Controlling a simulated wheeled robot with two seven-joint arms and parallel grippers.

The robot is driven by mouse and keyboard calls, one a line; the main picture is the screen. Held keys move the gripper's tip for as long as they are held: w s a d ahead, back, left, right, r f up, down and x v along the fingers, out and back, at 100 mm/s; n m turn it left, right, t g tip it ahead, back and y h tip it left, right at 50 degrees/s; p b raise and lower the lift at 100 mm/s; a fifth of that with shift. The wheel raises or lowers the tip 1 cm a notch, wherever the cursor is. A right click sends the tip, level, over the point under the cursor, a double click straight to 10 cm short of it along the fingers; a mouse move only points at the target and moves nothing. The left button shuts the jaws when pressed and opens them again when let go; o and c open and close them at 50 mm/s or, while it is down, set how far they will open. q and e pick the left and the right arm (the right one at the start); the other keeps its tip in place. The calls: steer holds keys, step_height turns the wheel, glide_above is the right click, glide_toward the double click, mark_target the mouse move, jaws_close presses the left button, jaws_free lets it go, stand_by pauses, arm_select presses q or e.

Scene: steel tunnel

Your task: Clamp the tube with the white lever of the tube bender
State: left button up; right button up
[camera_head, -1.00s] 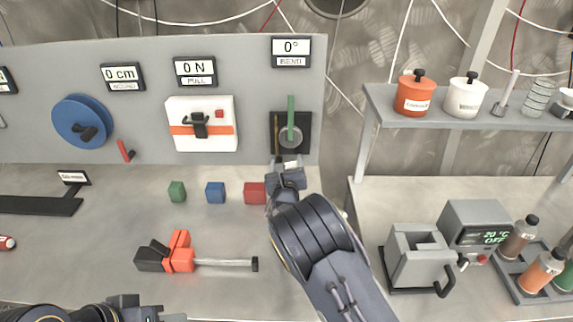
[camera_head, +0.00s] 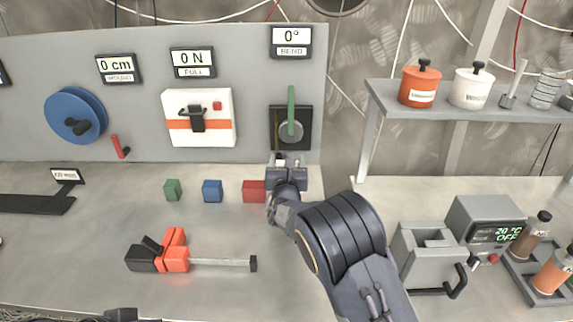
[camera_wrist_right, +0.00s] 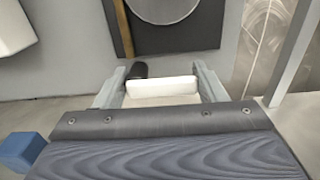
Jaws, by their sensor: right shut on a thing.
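The tube bender has a dark plate (camera_head: 304,114) on the wall panel, with a round grey disc (camera_head: 291,131) and an upright green bar (camera_head: 291,100). A thin copper-brown tube (camera_wrist_right: 122,28) stands upright at the disc's left side. The white lever (camera_wrist_right: 162,86) shows as a short white bar just below the disc. My right gripper (camera_head: 287,165) is at the bender's lower edge, its fingers shut on the white lever's two ends.
The bend display (camera_head: 291,41) reads 0°. Red (camera_head: 253,191), blue (camera_head: 212,190) and green (camera_head: 172,190) blocks stand on the bench left of my right gripper. An orange-black tool (camera_head: 172,252) lies nearer. A grey heater (camera_head: 487,230) stands to the right, below a shelf.

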steer(key=o, duration=0.9)
steer(key=shift+d, duration=0.2)
steer(key=shift+a, duration=0.1)
steer(key=s+b, duration=0.1)
steer(key=s, duration=0.7)
steer(key=shift+b, duration=0.35)
steer(key=shift+w, duration=0.1)
